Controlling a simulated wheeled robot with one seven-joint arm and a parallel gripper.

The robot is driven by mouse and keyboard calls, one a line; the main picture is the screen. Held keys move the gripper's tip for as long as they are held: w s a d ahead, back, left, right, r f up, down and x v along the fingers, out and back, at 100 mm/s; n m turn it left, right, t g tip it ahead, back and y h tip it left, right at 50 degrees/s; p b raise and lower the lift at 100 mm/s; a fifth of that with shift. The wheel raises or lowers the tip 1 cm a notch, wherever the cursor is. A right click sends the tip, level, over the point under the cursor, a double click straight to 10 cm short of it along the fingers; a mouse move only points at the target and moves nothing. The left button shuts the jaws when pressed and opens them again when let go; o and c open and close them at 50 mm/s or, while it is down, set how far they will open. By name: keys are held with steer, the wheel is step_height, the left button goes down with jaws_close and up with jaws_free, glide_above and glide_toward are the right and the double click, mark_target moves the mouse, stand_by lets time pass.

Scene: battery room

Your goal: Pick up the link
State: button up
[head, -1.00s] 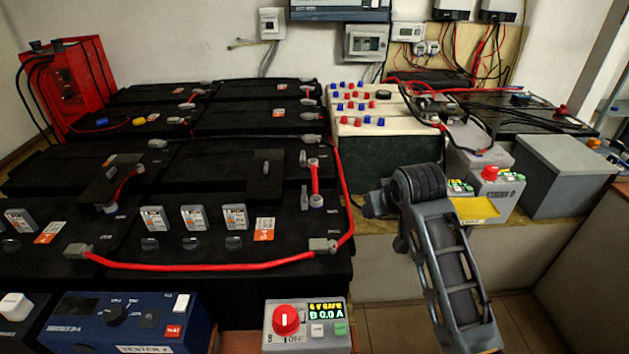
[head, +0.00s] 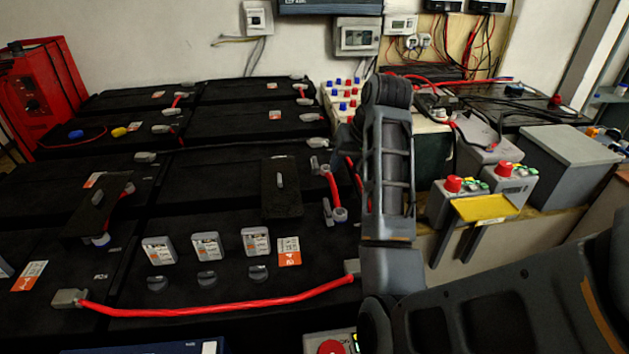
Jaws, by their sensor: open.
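Several red cable links with grey end lugs join the black batteries; I cannot tell which one the task means. A short red link (head: 333,187) stands near-vertical in the picture between grey terminals, just left of my forearm. A long red link (head: 215,308) runs along the front battery, its right end meeting my arm's outline. A small red link (head: 129,189) shows at a black block on the left. My gripper (head: 343,146) shows only as a dark part behind my forearm, above the short link in the picture. It is open; its fingertips are mostly hidden.
Black batteries (head: 190,255) fill the left and middle, with grey modules (head: 205,246) on the front one. Right are red-button boxes (head: 453,193), a yellow tray (head: 484,208) and a grey box (head: 570,165). A red charger (head: 38,95) stands far left.

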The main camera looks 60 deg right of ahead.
mark_target(333, 181)
steer(key=x, duration=0.2)
steer(key=b+x, duration=0.1)
steer(key=x, duration=0.5)
steer(key=shift+w+a+r, duration=0.1)
steer(key=shift+w+a, duration=0.05)
steer(key=shift+w, duration=0.15)
jaws_close()
